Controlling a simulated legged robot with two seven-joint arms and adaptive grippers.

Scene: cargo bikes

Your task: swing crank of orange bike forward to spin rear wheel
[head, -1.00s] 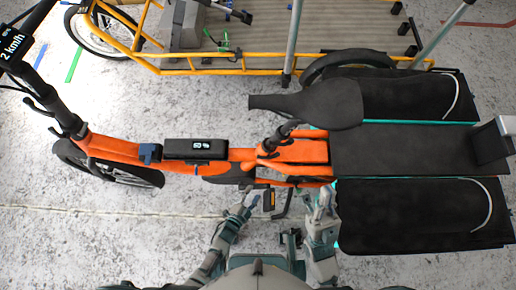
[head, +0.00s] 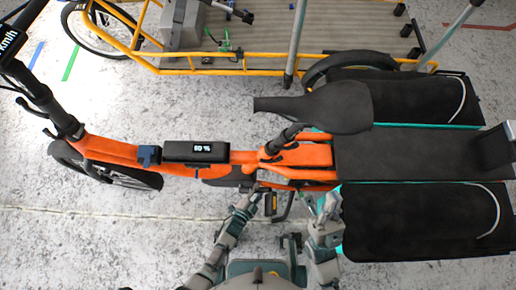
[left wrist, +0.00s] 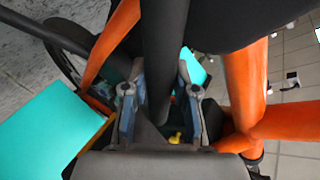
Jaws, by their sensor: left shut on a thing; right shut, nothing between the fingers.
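The orange bike (head: 110,147) stands across the head view, its front wheel (head: 112,175) at left and black saddle (head: 325,107) right of centre. A dark pedal (head: 270,204) and a thin dark arm (head: 285,206) show below the frame. My left gripper (head: 256,188) is at the frame's lower edge, close to the pedal. In the left wrist view its fingers (left wrist: 160,112) are shut on a dark bar (left wrist: 163,60); I cannot tell for sure if this is the crank. My right gripper (head: 327,205) is shut and empty beside the near side bag. The rear wheel is hidden.
Black side bags (head: 425,222) and a flat rear deck (head: 410,153) cover the bike's rear at right. A yellow cargo bike (head: 215,72) with a plank bed stands behind. The floor at lower left is clear.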

